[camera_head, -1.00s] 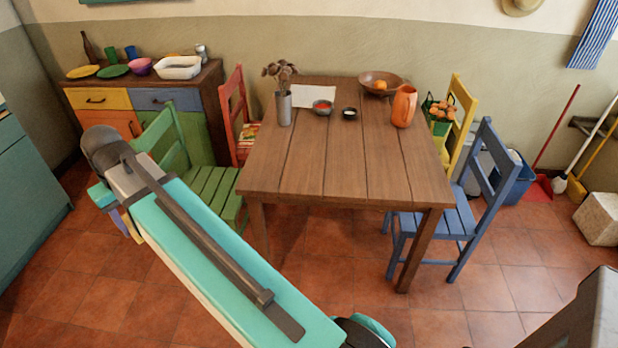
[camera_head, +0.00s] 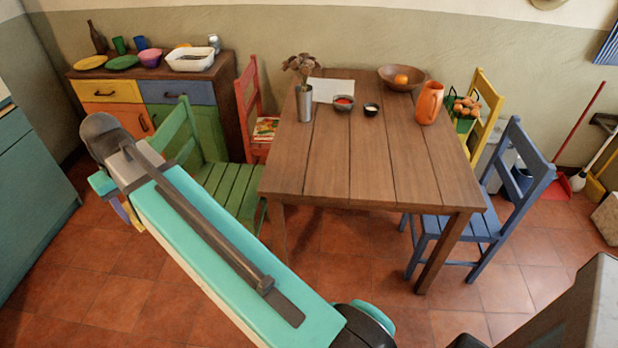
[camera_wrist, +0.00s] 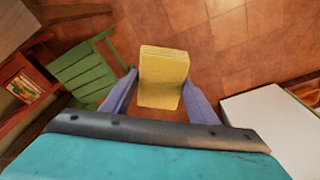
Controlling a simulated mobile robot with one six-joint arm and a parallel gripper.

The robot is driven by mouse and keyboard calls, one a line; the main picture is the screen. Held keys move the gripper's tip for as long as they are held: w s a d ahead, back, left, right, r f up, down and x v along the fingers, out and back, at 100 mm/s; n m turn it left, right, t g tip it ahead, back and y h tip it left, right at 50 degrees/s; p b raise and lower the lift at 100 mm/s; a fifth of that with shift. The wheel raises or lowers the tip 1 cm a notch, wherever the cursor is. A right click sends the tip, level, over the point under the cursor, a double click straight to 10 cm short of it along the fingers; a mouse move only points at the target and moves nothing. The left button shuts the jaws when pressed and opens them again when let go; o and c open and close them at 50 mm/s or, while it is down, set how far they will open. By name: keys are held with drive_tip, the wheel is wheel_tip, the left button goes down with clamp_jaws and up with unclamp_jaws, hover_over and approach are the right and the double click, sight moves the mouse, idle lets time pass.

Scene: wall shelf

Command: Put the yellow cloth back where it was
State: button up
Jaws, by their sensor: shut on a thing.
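The yellow cloth (camera_wrist: 163,78) is a folded pad seen in the wrist view. My gripper (camera_wrist: 160,92) is shut on it, one purple finger on each side. The cloth is held in the air above the tiled floor, with nothing touching it but the fingers. In the head view my arm stretches to the left and my gripper (camera_head: 128,212) shows only in part behind it; the cloth is hard to make out there.
A green chair (camera_head: 205,170) stands close to my arm. The wooden table (camera_head: 330,165) holds a vase, bowls and an orange jug. A sideboard (camera_head: 215,118) with dishes stands at the back left, a teal cabinet (camera_head: 30,190) at the left. Floor between them is open.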

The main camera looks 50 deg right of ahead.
drive_tip(key=shift+w, duration=0.55)
drive_tip(key=shift+d, duration=0.1)
drive_tip(key=shift+d+f, duration=0.1)
drive_tip(key=shift+d, duration=0.4)
drive_tip(key=s+d+f+m+p, duration=0.2)
drive_tip(key=s+d+f+m, duration=0.15)
drive_tip(key=d, duration=0.85)
drive_tip(key=s+d+f+m+p, duration=0.1)
drive_tip(key=s+d+f+m, duration=0.2)
drive_tip(key=d, duration=1)
drive_tip(key=s+d+f+m+p, duration=0.1)
drive_tip(key=s+d+f, duration=0.3)
drive_tip(key=s+d, duration=0.6)
drive_tip(key=s+d+f+m+h+p, duration=0.1)
drive_tip(key=s+d+f+m, duration=0.3)
drive_tip(key=s+d, duration=0.6)
drive_tip(key=shift+s+f+g+p, duration=0.25)
drive_tip(key=shift+f+p, duration=0.2)
drive_tip(key=shift+p, duration=0.35)
drive_tip(key=shift+w+d, duration=0.1)
drive_tip(key=shift+w, duration=0.1)
